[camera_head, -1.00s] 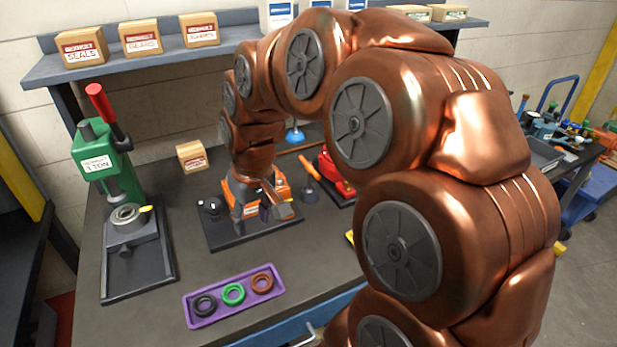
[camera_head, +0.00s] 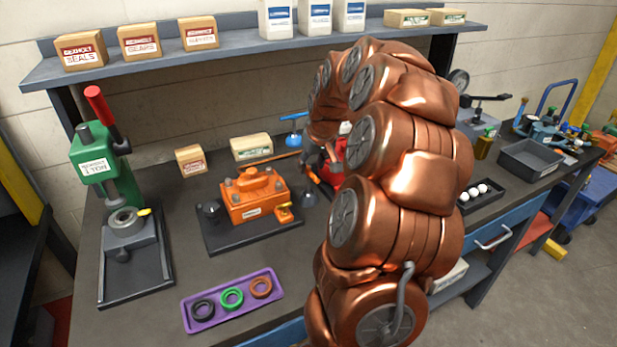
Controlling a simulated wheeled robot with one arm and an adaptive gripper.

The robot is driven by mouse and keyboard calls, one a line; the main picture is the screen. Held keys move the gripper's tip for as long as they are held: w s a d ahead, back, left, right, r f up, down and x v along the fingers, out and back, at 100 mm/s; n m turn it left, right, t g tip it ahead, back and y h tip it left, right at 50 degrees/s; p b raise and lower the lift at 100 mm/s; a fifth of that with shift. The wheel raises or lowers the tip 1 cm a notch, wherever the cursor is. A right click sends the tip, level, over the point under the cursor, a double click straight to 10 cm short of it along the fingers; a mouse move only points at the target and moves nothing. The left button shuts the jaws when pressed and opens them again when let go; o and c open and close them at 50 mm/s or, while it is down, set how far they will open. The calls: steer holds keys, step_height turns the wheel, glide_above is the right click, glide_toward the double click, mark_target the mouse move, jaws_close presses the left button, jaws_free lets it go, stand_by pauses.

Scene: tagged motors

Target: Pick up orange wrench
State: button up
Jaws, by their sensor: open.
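My gripper (camera_head: 318,187) is at the lower end of my copper arm, just right of the orange motor and next to a dark cone-shaped stand. Only dark parts of it show, and I take it as open. The orange wrench is not clearly visible now. In the earlier picture, an orange-handled tool leans at that same spot, and my gripper and arm now cover most of it. I cannot tell whether the gripper touches it.
The orange motor (camera_head: 254,197) stands on a black plate left of my gripper. A red motor (camera_head: 338,158) is partly behind my arm. A purple tray (camera_head: 233,316) with rings lies in front. A green press (camera_head: 103,165) stands left. A thin orange-brown rod (camera_head: 272,158) lies behind.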

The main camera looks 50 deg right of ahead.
mark_target(309, 169)
steer(key=shift+p+x, duration=1.25)
steer(key=shift+x, duration=1.25)
jaws_close()
